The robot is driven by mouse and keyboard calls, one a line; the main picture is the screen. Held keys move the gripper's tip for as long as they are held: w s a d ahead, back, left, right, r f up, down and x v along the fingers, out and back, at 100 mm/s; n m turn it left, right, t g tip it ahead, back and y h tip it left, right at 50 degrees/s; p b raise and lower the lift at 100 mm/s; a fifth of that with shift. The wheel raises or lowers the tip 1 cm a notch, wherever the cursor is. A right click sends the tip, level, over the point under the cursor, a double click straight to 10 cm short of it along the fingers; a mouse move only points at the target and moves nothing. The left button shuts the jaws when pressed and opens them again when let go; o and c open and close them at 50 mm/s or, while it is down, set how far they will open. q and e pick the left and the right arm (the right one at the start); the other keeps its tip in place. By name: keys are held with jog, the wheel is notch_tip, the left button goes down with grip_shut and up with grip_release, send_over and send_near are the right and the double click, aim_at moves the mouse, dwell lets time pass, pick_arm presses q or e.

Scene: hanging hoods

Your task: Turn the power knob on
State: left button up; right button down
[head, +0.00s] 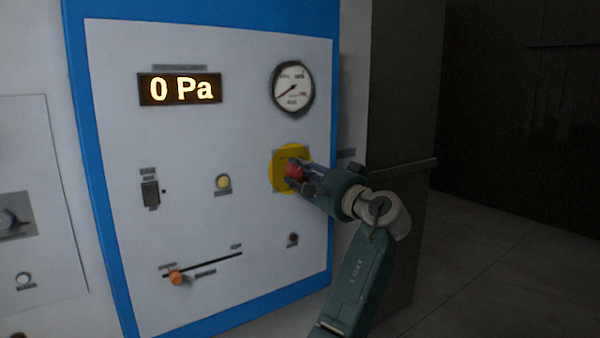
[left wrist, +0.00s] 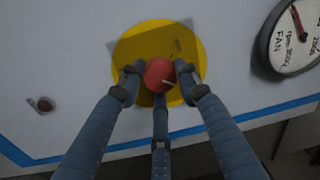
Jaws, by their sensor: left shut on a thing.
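The red power knob (head: 294,171) sits on a yellow round plate (head: 279,166) on the white control panel (head: 205,130). My left gripper (head: 297,174) reaches it from the lower right in the head view, with its fingers closed around the knob. The display (head: 179,89) reads "0 Pa". My right gripper is not in view.
A round gauge (head: 293,87) is above the knob. A yellow button (head: 223,182), a black switch (head: 150,194), a small dark red button (head: 292,239) and an orange slider (head: 176,278) are on the same panel. Open dark floor (head: 480,260) lies to the right.

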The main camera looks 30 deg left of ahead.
pick_arm(q)
jog(key=shift+r, duration=0.5)
jog(key=o, duration=1)
jog(key=shift+o, duration=0.8)
jog(key=shift+w+f, duration=0.25)
jog(key=shift+f, duration=0.1)
jog(key=shift+d, duration=0.1)
jog(key=shift+s+d, duration=0.15)
jog(key=shift+d, duration=0.05)
jog(key=v, duration=1.1)
jog(key=shift+d, duration=0.2)
jog(key=shift+f, duration=0.15)
